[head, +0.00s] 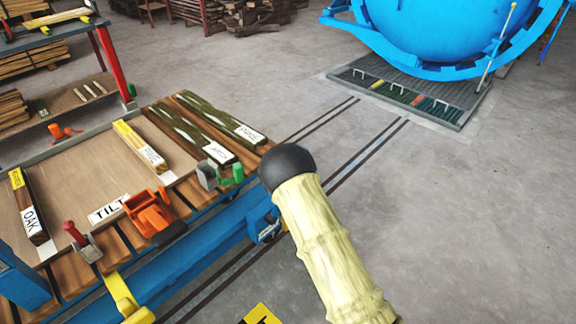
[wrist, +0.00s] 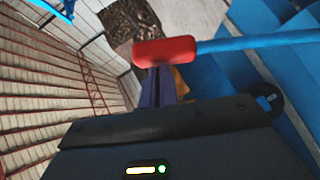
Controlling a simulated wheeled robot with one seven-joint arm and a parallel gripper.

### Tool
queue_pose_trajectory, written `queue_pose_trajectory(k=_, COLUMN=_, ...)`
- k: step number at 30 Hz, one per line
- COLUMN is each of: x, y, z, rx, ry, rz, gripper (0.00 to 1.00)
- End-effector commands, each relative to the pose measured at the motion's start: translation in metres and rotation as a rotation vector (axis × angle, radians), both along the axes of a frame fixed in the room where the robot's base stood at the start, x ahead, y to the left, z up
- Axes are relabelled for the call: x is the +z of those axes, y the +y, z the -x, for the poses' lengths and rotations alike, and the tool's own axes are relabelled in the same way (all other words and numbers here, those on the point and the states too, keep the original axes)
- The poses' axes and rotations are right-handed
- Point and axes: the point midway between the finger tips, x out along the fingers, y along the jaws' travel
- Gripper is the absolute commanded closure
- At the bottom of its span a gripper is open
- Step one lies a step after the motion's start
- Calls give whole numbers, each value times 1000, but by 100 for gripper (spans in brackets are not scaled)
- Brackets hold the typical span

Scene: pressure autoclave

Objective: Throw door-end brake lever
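A red-handled lever (wrist: 165,51) on a blue rod (wrist: 250,42) shows in the wrist view. The rod runs off to the right edge. My gripper (wrist: 162,84) is just below the red handle in that picture. Its two narrow fingers look close together, with only a thin line between them. The handle crosses over the fingertips and covers their ends, so I cannot tell whether they touch it. I see no part of the handle between the fingers. My gripper is not visible in the head view. No label in view names the brake lever.
In the head view, a bench (head: 85,155) with timber strips and a TILT label (head: 109,208) stands left. It carries a red-knobbed lever (head: 75,234) and an orange fitting (head: 147,213). Floor rails (head: 372,150) lead toward a blue vessel (head: 440,25). Open concrete floor lies right.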

Motion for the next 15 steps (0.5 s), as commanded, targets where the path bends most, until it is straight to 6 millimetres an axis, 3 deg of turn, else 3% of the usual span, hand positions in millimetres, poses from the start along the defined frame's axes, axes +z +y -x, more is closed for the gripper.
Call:
queue_pose_trajectory(k=2, x=4, y=-12, z=-7, rx=-19, ry=-14, rz=3, gripper=100)
queue_pose_trajectory(k=15, x=13, y=-5, z=0, rx=-19, ry=-17, rz=1, gripper=100)
